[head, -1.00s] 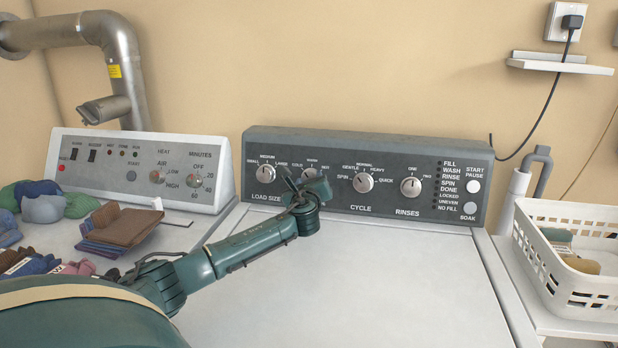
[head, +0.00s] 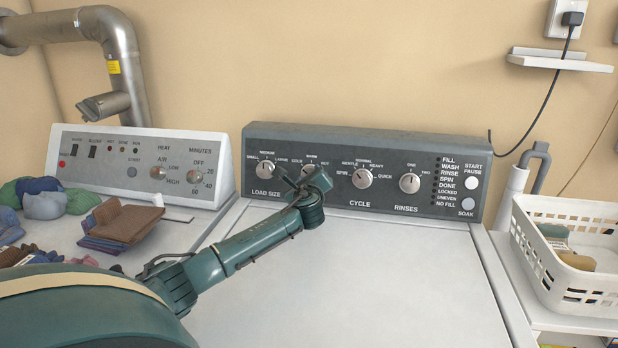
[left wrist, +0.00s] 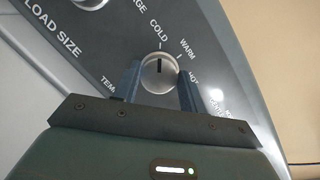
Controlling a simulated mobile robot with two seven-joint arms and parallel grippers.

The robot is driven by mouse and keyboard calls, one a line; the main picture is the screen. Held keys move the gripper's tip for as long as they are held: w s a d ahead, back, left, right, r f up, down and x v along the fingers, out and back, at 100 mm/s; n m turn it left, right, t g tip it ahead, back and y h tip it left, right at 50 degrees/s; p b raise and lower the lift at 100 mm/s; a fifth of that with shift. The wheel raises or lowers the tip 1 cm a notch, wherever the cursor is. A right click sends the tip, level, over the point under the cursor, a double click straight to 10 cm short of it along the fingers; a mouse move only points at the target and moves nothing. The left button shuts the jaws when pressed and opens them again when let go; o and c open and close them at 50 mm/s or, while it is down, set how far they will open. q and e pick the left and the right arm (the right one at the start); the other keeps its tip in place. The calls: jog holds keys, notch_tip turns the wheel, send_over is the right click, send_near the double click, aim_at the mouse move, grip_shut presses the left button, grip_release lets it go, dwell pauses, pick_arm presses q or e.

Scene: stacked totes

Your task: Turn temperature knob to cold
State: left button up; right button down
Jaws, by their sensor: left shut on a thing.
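The temperature knob (left wrist: 158,72) is a round, silvery dial with a dark pointer line, seen in the left wrist view. Its pointer is upright in that picture and lines up with the tick under the COLD label (left wrist: 158,33). The WARM label (left wrist: 187,48) and a partly covered HOT label lie to the right. My left gripper (left wrist: 162,85) has a finger on each side of the knob and is shut on it. In the head view the left gripper (head: 302,182) hides most of the knob on the washer's control panel (head: 335,203). My right gripper is not in view.
The load size knob (head: 268,168) is left of my gripper, and the cycle knob (head: 362,179) and rinses knob (head: 410,184) are right. The washer lid (head: 370,285) is bare. Folded cloths (head: 125,222) lie at left; a white basket (head: 535,250) stands at right.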

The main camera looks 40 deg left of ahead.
pick_arm(q)
jog(key=o, duration=1)
jog(key=v, duration=1.3)
jog(key=shift+s, duration=0.15)
